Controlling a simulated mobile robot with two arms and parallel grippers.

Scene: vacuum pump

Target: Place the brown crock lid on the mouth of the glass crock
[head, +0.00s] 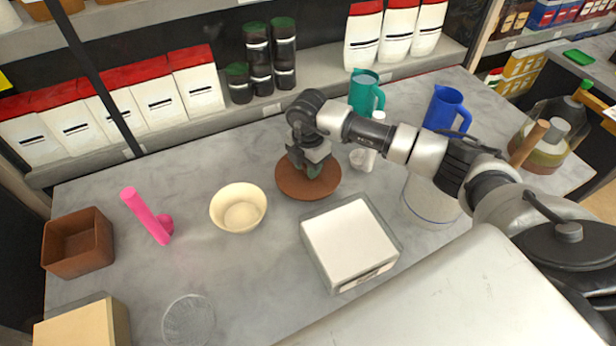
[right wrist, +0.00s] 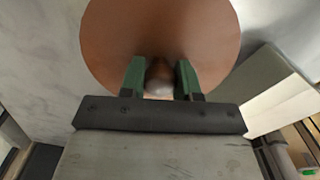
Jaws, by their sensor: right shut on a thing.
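The brown crock lid (head: 290,182) is a round disc near the middle of the counter in the head view. It also fills the upper middle of the right wrist view (right wrist: 160,28). My right gripper (head: 314,170) is over the lid, its green fingertips shut on the lid's round knob (right wrist: 160,78). I cannot tell whether the lid touches the counter or hangs just above it. A clear glass vessel (head: 430,208), which looks like the glass crock, stands to the right, partly hidden under my right arm. My left gripper is not in view.
A white-topped scale (head: 350,242) stands between lid and glass vessel, towards the front. A cream bowl (head: 238,208) is left of the lid.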

